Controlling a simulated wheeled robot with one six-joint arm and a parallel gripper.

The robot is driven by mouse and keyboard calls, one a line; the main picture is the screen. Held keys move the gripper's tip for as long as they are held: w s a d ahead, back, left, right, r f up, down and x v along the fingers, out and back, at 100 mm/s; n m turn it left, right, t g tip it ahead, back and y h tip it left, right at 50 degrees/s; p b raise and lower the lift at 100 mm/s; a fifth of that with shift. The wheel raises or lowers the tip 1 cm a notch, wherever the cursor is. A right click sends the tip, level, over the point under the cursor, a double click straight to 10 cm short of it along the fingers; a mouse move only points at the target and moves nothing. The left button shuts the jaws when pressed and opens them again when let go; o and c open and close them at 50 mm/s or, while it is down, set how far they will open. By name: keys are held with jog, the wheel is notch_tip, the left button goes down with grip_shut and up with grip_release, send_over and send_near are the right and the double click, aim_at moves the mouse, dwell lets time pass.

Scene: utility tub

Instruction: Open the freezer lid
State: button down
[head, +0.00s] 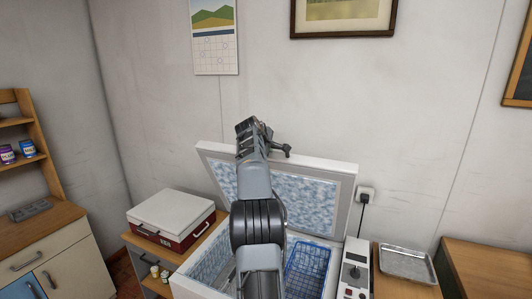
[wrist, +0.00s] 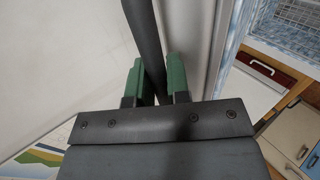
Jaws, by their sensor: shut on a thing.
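The freezer lid (head: 318,192) stands raised and leaning back towards the wall in the head view, its frosty inner side facing me. The freezer tub (head: 206,257) below is open, with frosted walls. My gripper (wrist: 156,82) is shut on a dark bar-like handle (wrist: 143,35) by the lid's edge, its green fingers on either side of the bar. In the head view my gripper is at the lid's top edge, and a dark end of the handle (head: 282,149) shows to its right. My arm hides the middle of the lid and part of the tub.
A blue wire basket (head: 306,262) is inside the tub at right. A red and white case (head: 172,218) sits on a wooden stand to the left. A device with a dark display (head: 354,270) and a metal tray (head: 406,263) are to the right. The wall is close behind the lid.

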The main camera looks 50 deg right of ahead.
jog(key=shift+w+d+r, duration=0.2)
jog(key=shift+d+r, duration=0.05)
jog(key=shift+d, duration=0.2)
jog(key=c, duration=1.1)
grip_release()
jog(key=shift+s, duration=0.1)
jog(key=b+v, duration=0.3)
jog(key=v, duration=1)
jog(key=shift+a+r+b, duration=0.2)
jog(key=shift+a+b, duration=0.1)
